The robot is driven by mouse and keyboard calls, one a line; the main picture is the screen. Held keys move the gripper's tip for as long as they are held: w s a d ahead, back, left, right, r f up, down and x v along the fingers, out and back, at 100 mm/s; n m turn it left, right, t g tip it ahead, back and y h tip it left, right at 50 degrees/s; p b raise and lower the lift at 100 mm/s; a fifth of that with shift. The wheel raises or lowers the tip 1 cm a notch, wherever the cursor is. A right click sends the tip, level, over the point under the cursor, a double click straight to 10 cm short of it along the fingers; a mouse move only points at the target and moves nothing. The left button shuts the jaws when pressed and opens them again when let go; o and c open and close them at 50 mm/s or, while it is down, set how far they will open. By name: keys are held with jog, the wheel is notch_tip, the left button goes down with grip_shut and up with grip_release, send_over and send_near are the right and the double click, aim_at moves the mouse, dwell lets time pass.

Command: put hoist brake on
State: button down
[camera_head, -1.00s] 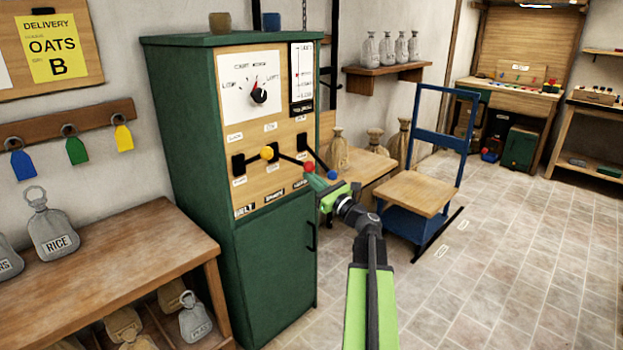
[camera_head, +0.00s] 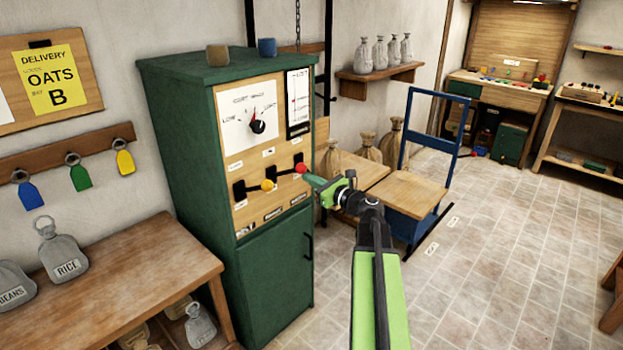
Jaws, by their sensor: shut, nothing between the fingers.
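The green control cabinet (camera_head: 275,270) stands left of centre with a wooden lever panel. A lever with a yellow knob (camera_head: 268,185) sticks out from its left slot. The labels above and below the slots are too small to read surely. My gripper (camera_head: 311,179) is shut and empty, its tip at or just beside the red knob; I cannot tell whether they touch.
A dial (camera_head: 248,113) and a gauge (camera_head: 298,102) sit above the levers. A bench (camera_head: 150,270) with sacks stands at left. A blue trolley (camera_head: 405,232) and a low table (camera_head: 353,172) stand right of the cabinet.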

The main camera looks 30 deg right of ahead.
jog(key=shift+w+a+r, duration=0.2)
jog(key=shift+w+r, duration=0.1)
jog(key=shift+w+a+y, duration=0.15)
jog(key=shift+y, duration=0.15)
jog(key=shift+f, duration=0.1)
notch_tip(320, 180, down, 4)
jog(key=b, duration=0.4)
jog(key=s+d+r+p, duration=0.2)
jog(key=s+d, duration=0.1)
jog(key=s, duration=0.6)
jog(key=shift+s, duration=0.15)
